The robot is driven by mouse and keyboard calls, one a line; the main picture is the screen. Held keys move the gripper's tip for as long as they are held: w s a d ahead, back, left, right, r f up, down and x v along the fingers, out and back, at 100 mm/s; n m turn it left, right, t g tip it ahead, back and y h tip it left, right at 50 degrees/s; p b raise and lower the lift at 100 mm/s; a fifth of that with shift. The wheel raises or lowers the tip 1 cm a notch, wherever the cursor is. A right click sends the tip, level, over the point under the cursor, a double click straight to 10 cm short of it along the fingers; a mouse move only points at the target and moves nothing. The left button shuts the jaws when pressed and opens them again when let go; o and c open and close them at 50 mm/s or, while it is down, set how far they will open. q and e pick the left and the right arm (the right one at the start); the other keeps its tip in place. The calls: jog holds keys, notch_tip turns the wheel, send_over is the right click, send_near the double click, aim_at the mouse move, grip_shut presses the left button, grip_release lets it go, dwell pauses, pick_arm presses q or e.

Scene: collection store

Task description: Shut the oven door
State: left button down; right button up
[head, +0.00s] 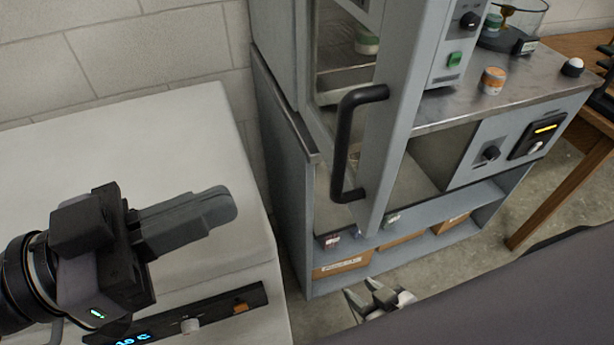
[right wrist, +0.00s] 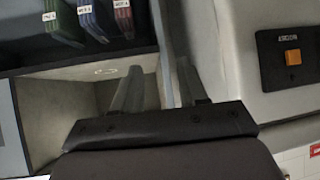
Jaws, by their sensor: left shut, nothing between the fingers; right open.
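The oven door (head: 396,110) is a grey-framed panel that stands open, swung out from the oven toward me. Its black bar handle (head: 346,140) is upright on the door's near face. The oven's inside (head: 345,50) shows beside the door, with a shelf and a jar. My left gripper (head: 230,205) is shut and empty, to the left of the handle and apart from it, above a pale appliance. My right gripper (head: 370,294) is low, below the door and in front of the cabinet's lower shelf. In the right wrist view its two fingers (right wrist: 155,80) are apart with nothing between them.
The pale appliance (head: 130,130) fills the left side. The bench top (head: 440,110) right of the door holds an orange-labelled jar (head: 493,80). Boxes (head: 343,264) sit on the lower shelf. A wooden table (head: 565,190) stands at right. A narrow floor gap separates appliance and cabinet.

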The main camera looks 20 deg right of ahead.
aim_at(337, 158)
pick_arm(q)
jog(key=d+b, duration=0.1)
jog(key=d, duration=0.2)
jog(key=w+d+b, duration=0.1)
jog(key=d+b, duration=0.1)
jog(key=d, duration=0.1)
jog(key=d+b, duration=0.1)
jog(key=d, duration=0.2)
jog(key=shift+w, duration=0.35)
jog(key=shift+w+d, duration=0.15)
jog(key=shift+d, duration=0.4)
jog(key=shift+d+t, duration=0.15)
jog(key=shift+t, duration=0.25)
